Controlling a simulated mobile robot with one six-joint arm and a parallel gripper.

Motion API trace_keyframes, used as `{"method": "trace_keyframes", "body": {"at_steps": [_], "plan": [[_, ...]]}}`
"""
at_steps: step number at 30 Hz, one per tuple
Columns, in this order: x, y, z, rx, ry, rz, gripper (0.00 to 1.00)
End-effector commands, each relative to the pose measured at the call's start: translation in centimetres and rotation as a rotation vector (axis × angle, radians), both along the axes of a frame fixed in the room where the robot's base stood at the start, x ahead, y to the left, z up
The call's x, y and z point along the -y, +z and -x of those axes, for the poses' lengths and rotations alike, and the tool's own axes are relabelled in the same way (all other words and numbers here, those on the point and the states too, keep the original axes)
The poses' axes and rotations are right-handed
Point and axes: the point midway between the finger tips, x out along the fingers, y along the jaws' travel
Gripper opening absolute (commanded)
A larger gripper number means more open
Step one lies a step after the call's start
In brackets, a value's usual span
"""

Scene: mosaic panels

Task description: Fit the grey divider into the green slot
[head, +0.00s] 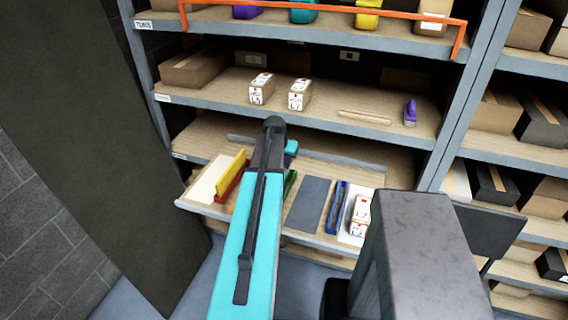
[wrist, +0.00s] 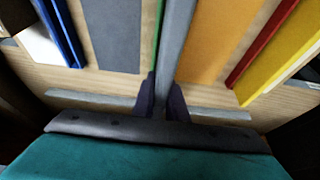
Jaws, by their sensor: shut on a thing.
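My gripper (wrist: 161,98) is shut on the grey divider (wrist: 178,42), which shows nearly edge-on as a narrow grey strip running up the wrist view. The green slot (wrist: 157,22) shows as a thin green line just left of the divider there; the divider covers much of it. I cannot tell whether the divider touches the slot or is in it. In the head view a short piece of the green slot (head: 289,184) shows right of my arm, which hides the gripper's fingers and the divider.
A yellow divider (head: 232,172) stands at the red slot (head: 229,188) on the left of the shelf board. A shelf with boxes (head: 299,95) is above.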

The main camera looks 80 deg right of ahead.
Motion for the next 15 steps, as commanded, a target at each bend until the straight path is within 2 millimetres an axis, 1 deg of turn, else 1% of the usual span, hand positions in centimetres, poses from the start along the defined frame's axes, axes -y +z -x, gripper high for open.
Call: {"method": "trace_keyframes", "body": {"at_steps": [15], "plan": [[0.02, -0.9, 0.0, 0.0, 0.0, 0.0, 0.0]]}}
